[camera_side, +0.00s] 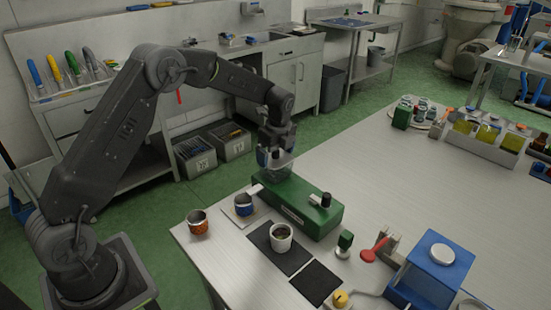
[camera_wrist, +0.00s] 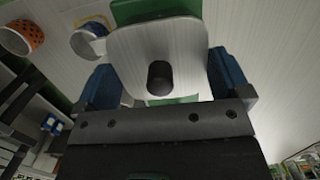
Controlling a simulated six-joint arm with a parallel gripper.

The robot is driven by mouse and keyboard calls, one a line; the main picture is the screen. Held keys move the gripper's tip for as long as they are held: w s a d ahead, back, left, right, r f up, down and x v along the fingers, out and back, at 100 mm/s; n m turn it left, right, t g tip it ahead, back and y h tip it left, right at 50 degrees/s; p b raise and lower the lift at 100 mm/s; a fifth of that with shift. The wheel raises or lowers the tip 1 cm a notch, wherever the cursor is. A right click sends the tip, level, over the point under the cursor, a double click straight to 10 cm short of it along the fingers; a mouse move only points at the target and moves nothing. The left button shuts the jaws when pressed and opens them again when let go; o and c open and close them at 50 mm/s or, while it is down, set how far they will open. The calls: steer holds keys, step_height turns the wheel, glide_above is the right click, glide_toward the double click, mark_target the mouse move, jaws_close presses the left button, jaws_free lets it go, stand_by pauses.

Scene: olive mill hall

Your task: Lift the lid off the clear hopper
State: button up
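The clear hopper (camera_side: 274,160) stands on the left end of the green grinder (camera_side: 312,212) in the side view, partly hidden by my gripper (camera_side: 276,140). In the wrist view the lid (camera_wrist: 165,42) is a pale, rounded square plate with a black knob (camera_wrist: 160,78) at its middle. My gripper (camera_wrist: 166,76) is open over the lid. Its two blue fingers are on either side of the knob, with clear gaps between each finger and the knob. I cannot tell how far the fingertips are above the lid.
An orange cup (camera_side: 198,224), a blue cup (camera_side: 243,205) and a white cup (camera_side: 281,239) stand near the grinder. The table behind the grinder is clear.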

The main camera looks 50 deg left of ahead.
steer(key=shift+c, duration=1.1)
steer(key=shift+r, duration=0.15)
steer(key=shift+r, duration=0.6)
step_height(320, 180, up, 3)
steer(key=shift+f, duration=0.15)
steer(key=s+a+r, duration=0.7)
steer(key=a, duration=0.2)
steer(key=s+d+f, duration=0.2)
steer(key=d+f, duration=0.2)
steer(key=d, duration=0.5)
steer(key=s+d+f, duration=0.2)
steer(key=d+f, duration=0.2)
steer(key=d, duration=0.5)
steer(key=s+d+f, duration=0.3)
steer(key=d+f, duration=0.1)
steer(key=d, duration=0.5)
steer(key=shift+d+f, duration=0.3)
steer(key=shift+f, duration=0.05)
glide_above(315, 280)
steer(key=f, duration=0.6)
steer(key=shift+d+f, duration=0.2)
steer(key=shift+f, duration=2.15)
